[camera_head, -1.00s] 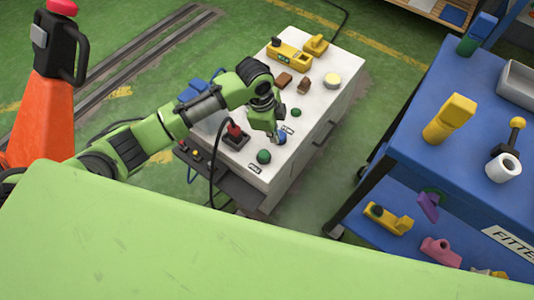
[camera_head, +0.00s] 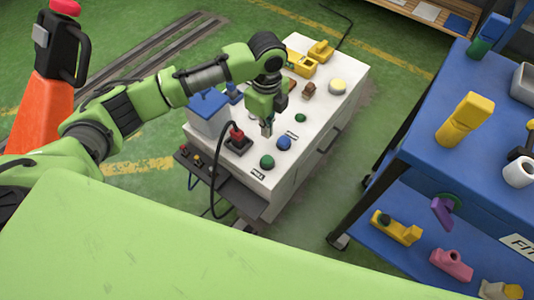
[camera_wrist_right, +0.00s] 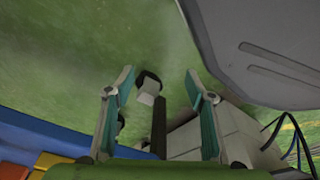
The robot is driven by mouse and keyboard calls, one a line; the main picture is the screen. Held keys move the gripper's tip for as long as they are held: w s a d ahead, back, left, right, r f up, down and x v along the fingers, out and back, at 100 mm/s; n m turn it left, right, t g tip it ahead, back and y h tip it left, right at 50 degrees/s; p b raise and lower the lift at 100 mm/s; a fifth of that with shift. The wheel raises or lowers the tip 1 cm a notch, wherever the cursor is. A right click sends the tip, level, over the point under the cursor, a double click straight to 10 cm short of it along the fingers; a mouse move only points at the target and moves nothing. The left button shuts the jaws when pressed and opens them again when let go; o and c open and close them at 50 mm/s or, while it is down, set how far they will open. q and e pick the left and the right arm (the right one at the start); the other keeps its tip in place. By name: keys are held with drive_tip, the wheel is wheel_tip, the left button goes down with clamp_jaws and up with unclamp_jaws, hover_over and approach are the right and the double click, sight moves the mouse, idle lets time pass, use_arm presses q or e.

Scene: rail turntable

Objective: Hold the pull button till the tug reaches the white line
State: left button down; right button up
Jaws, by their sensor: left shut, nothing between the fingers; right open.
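My left gripper (camera_head: 267,130) is shut and empty, fingers pointing down over the front part of the white cabinet top (camera_head: 312,150). Its tips are just left of a blue round button (camera_head: 284,142) and appear apart from it. A green round button (camera_head: 267,161) sits nearer the front edge, beside a small label (camera_head: 257,174) too small to read surely. I cannot tell for certain which button is the pull one. My right gripper (camera_wrist_right: 160,80) is open and empty in the right wrist view. I make out no tug or white line.
A red-topped control (camera_head: 238,135) with a black cable stands left of the gripper. Rails (camera_head: 150,62) run across the green floor at upper left. An orange post (camera_head: 42,120) stands at far left. A blue cart (camera_head: 425,140) with fittings stands right.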

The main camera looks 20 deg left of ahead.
sight(267, 159)
use_arm(q)
wheel_tip(267, 159, down, 12)
drive_tip(key=b, duration=0.2)
drive_tip(key=shift+b, duration=0.3)
drive_tip(key=shift+f, duration=0.65)
use_arm(e)
drive_tip(key=w+r, duration=0.4)
drive_tip(key=r, duration=0.5)
drive_tip(key=shift+w+a+r+t, duration=0.2)
drive_tip(key=shift+w+a+t, duration=0.1)
drive_tip(key=shift+w+t, duration=0.1)
